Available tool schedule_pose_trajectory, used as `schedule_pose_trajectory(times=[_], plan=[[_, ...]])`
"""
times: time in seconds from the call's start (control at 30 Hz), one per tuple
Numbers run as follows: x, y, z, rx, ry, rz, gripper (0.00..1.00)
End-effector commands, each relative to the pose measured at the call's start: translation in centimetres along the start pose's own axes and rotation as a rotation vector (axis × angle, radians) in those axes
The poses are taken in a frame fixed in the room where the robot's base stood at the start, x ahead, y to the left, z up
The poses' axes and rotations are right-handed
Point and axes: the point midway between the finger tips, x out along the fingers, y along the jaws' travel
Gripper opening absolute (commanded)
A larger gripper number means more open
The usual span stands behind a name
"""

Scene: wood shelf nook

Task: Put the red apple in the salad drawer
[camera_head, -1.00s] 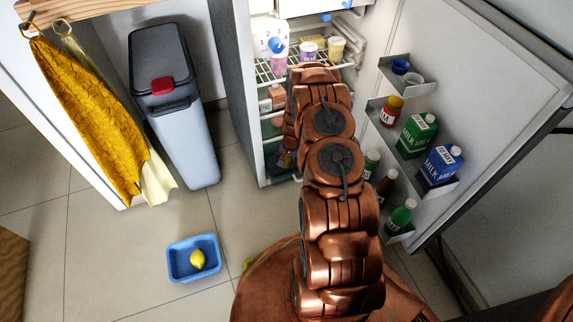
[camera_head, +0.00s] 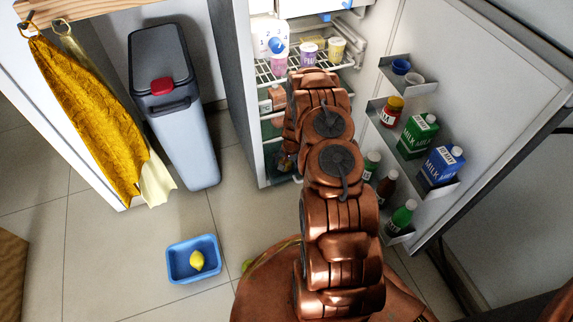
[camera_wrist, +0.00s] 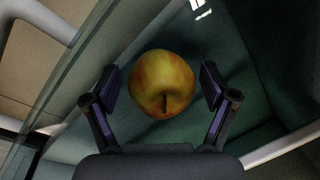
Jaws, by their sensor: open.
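A round apple (camera_wrist: 162,84), yellow-green with orange-red patches and a dark stem, is in the wrist view. My gripper (camera_wrist: 161,86) is open, with one finger on each side of the apple and narrow gaps showing between fingers and fruit. Dark green surfaces of what looks like the salad drawer (camera_wrist: 245,62) lie behind and around the apple. I cannot tell whether the apple rests on the drawer floor. In the head view, my arm hides most of the low fridge interior; a green drawer part (camera_head: 270,130) shows left of it. The apple is hidden there.
The fridge door (camera_head: 480,110) stands open on the right, its shelves holding bottles and cartons. A wire shelf (camera_head: 265,75) with cups is above my arm. A clear panel edge (camera_wrist: 75,80) runs left of my gripper. A blue tray (camera_head: 180,273) holds a lemon (camera_head: 197,261).

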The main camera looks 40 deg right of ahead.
Motion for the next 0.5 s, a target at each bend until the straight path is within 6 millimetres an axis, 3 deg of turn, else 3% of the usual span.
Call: schedule_pose_trajectory(times=[0.27, 0.5], plan=[[-0.9, -0.1, 0.0, 0.000, 0.000, 0.000, 0.84], [-4.3, -0.2, 0.0, 0.000, 0.001, 0.000, 0.84]])
